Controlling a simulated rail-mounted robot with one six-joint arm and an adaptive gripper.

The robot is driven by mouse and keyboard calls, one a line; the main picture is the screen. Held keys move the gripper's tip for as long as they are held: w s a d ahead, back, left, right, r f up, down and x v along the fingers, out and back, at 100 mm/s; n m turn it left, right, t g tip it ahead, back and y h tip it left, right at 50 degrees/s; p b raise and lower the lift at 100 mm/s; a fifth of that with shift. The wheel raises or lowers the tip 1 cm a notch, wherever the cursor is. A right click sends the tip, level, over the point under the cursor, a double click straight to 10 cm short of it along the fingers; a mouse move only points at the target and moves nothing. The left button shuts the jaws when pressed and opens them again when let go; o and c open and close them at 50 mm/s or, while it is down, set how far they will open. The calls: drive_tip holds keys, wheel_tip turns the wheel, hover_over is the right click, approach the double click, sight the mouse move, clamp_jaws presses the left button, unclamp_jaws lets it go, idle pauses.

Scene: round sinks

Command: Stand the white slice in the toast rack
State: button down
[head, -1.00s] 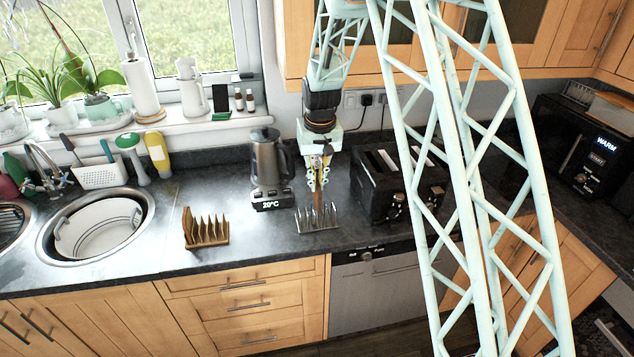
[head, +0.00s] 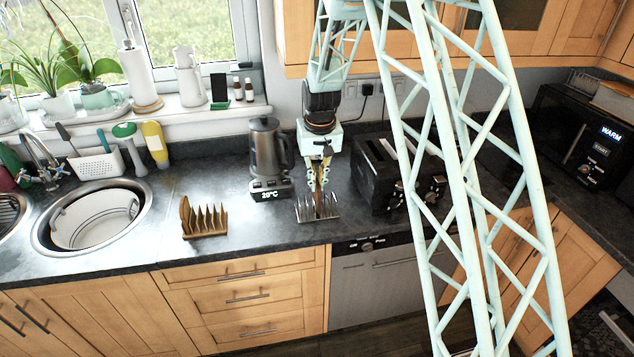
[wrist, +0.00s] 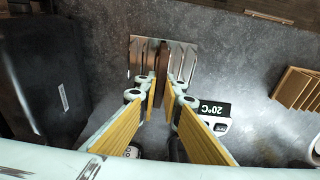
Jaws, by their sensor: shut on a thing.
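My gripper (head: 318,183) points down above the metal toast rack (head: 332,209), shut on a slice (head: 318,202) that shows a brown edge. In the wrist view the fingers (wrist: 161,92) close on the slice (wrist: 161,62), which stands on edge between wires of the metal rack (wrist: 185,60). Its pale face cannot be seen. Whether its lower edge rests on the rack's base is hidden. A wooden rack (head: 208,233) stands to the left, with a brown slice-like shape (head: 185,212) at its left end.
A kettle (head: 266,150) on its base stands behind and left of the metal rack. A black toaster (head: 372,180) stands close on the right. The round sink (head: 60,250) is at far left. The worktop between the racks is clear.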

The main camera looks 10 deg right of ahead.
drive_tip(key=shift+f, duration=0.4)
drive_tip(key=c, duration=2.7)
unclamp_jaws()
drive_tip(key=shift+r, duration=0.1)
drive_tip(key=shift+s+r, duration=0.3)
drive_tip(key=shift+r, duration=1.65)
drive_tip(key=shift+s+r, duration=0.3)
drive_tip(key=shift+r, duration=1.6)
drive_tip(key=shift+s+r, duration=0.3)
drive_tip(key=shift+r, duration=1.65)
